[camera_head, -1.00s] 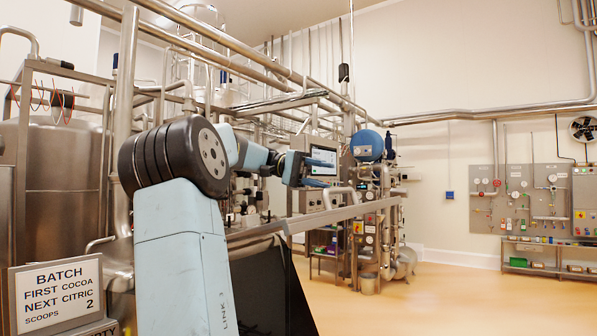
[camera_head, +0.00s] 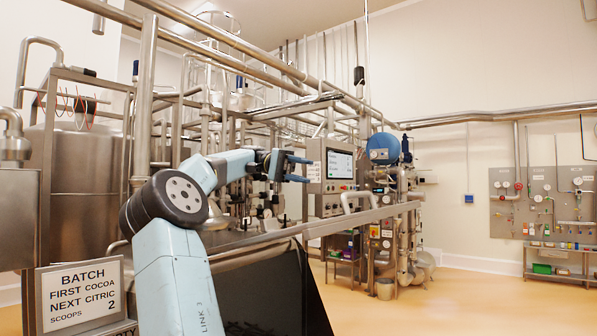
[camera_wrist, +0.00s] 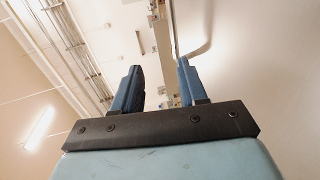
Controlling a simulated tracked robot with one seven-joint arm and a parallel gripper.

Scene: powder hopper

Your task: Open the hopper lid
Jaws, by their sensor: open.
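A long flat metal panel, seen nearly edge-on, crosses the middle of the head view; it looks like the hopper lid (camera_head: 322,223). A pale bar handle (camera_head: 360,198) stands up from it towards its right end. Below the panel is a dark, sloping hopper body (camera_head: 262,292). I cannot tell whether the panel rests fully on the rim. My gripper (camera_head: 301,168) is open and empty, above and to the left of the handle, apart from it. In the wrist view my gripper (camera_wrist: 160,66) shows two spread blue fingers with nothing between them; the handle is not clearly seen there.
A batch sign (camera_head: 80,296) stands at the lower left. A control panel with a screen (camera_head: 338,165) and pipework stand behind the gripper. Overhead pipes (camera_head: 235,62) run above the arm. Open floor (camera_head: 450,305) lies at the right.

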